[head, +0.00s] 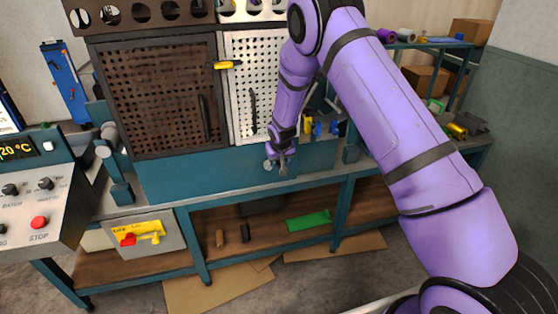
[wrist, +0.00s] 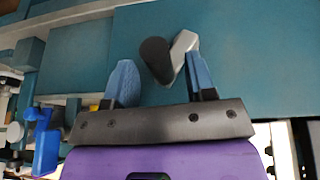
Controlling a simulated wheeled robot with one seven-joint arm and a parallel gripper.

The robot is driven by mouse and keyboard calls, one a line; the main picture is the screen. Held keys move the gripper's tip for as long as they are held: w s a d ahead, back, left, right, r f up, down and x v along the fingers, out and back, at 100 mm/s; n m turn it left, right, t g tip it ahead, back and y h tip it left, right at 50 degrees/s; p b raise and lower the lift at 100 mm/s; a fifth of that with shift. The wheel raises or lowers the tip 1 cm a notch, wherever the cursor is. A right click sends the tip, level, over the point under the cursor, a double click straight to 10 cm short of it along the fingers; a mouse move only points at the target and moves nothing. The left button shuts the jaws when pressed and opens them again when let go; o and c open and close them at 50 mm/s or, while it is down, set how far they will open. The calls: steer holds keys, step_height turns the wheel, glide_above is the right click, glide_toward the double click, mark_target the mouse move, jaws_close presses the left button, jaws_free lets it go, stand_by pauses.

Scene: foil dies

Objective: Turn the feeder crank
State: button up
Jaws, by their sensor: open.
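The feeder crank (wrist: 182,48) shows in the wrist view as a short grey arm with a dark rounded knob (wrist: 155,60), against a teal panel. My gripper (head: 277,162) is at the teal front below the pale perforated panel in the head view. In the wrist view its two blue fingers are spread apart. The knob lies in the picture between them, and the grey arm runs close beside the right fingertip. I cannot tell whether they touch. In the head view the crank is too small to separate from my gripper.
A control box (head: 30,190) stands left. A green piece (head: 308,221) lies on the lower shelf.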

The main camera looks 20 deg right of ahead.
steer(key=shift+w+f, duration=0.1)
steer(key=shift+f, duration=0.1)
jaws_close()
steer(key=shift+a, duration=0.1)
steer(key=shift+a+r+n+h, duration=0.1)
steer(key=shift+a+n+h, duration=0.15)
steer(key=shift+a+h, duration=0.7)
steer(key=shift+a+r+n+h, duration=0.15)
steer(key=shift+a+h, duration=0.3)
steer(key=shift+h, duration=0.85)
steer(key=shift+a+n+h, duration=0.3)
steer(key=shift+a+h, duration=0.4)
steer(key=shift+h, duration=0.45)
jaws_free()
